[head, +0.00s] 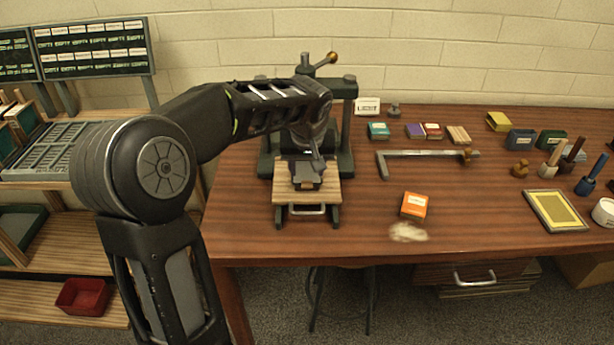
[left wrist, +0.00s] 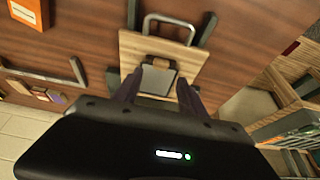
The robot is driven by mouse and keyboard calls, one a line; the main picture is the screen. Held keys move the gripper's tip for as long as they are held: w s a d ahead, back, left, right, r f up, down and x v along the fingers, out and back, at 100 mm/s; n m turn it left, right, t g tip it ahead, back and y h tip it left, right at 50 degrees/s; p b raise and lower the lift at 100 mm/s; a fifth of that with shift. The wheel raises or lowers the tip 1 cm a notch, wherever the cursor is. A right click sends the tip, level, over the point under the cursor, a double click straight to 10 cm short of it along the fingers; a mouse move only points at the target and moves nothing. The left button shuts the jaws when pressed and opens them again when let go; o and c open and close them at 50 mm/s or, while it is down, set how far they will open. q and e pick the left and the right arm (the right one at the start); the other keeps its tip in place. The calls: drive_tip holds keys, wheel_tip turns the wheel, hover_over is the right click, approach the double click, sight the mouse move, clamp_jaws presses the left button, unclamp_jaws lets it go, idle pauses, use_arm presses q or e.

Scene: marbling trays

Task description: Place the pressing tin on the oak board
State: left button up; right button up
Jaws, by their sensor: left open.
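The pressing tin appears to be the small dark grey block (head: 305,182) resting on the oak board. It also shows in the left wrist view (left wrist: 158,80), with a grey top, between my fingers. The oak board (head: 287,195) is pale wood with a metal handle at its front, set at a dark press; it also shows in the left wrist view (left wrist: 133,48). My left gripper (head: 317,162) is open, just over the tin, one finger to each side. Whether the fingers touch it I cannot tell. My right gripper is not in view.
The dark press (head: 347,130) stands around the back of the board. A metal bar (head: 415,153) and an orange box (head: 414,205) lie to the right, with a pale patch (head: 408,232) near the front edge. Small boxes and tools fill the far right. Racks stand at left.

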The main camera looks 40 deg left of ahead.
use_arm(q)
drive_tip(key=v, duration=0.7)
idle(0.4)
